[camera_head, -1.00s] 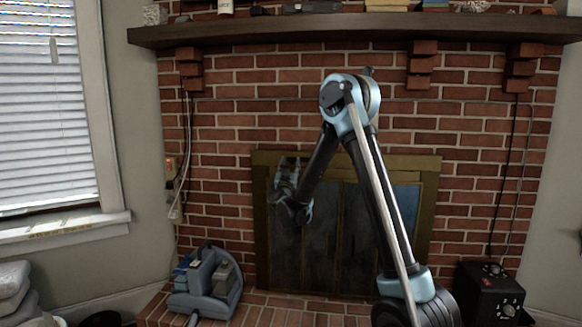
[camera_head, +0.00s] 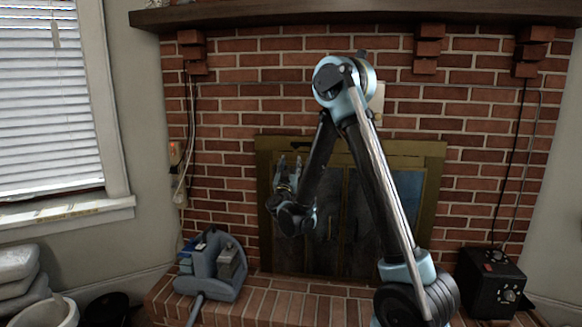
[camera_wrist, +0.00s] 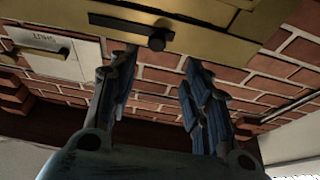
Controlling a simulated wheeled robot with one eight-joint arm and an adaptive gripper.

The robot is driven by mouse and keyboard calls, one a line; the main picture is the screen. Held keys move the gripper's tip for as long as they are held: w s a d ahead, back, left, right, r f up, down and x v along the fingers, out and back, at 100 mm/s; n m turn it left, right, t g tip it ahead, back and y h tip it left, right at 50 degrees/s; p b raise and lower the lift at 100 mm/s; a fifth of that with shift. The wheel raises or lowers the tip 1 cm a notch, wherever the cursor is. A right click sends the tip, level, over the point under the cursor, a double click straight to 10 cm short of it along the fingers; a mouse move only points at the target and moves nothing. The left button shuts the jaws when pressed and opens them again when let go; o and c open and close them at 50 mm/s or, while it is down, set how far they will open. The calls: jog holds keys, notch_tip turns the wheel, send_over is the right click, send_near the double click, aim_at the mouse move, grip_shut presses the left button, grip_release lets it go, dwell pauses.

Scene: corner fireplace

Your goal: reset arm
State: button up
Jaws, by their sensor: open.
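My gripper (camera_head: 288,166) points upward in the camera_head view, in front of the fireplace doors. In the camera_wrist view, its two fingers (camera_wrist: 160,85) stand apart with nothing between them. My arm is bent, with its elbow high in front of the brick wall. The fireplace (camera_head: 264,180) has a brass frame and dark panels, partly hidden behind my arm. The brass frame also shows at the top of the wrist view (camera_wrist: 215,25).
A wooden mantel (camera_head: 350,12) runs across the top. A grey caddy-like object (camera_head: 215,264) sits on the brick hearth (camera_head: 270,300) at left. A black box with knobs (camera_head: 490,280) stands at right. Stacked pale items (camera_head: 16,270) and a white container (camera_head: 45,313) are at lower left.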

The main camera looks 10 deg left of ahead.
jog(key=s+d+r+n+g+y, duration=0.4)
jog(key=d+r+n+g+y, duration=0.25)
jog(key=y, duration=0.25)
jog(key=s+d+f+m+g+h, duration=0.2)
jog(key=s+d+f+g, duration=0.2)
jog(key=s+d+f, duration=0.3)
jog(key=s+d+f+m+g+h, duration=0.2)
jog(key=s+d+f+g, duration=0.3)
jog(key=s, duration=1.3)
jog(key=s+d+f+m+g+h, duration=0.2)
jog(key=s+d+f+g+h, duration=0.2)
jog(key=s+d+f, duration=0.7)
jog(key=s+d, duration=0.1)
jog(key=d, duration=0.4)
jog(key=shift+s+f+g, duration=0.2)
jog(key=shift+s+g, duration=0.1)
jog(key=shift+g, duration=0.05)
jog(key=shift+w+f, duration=0.2)
jog(key=shift+w, duration=0.3)
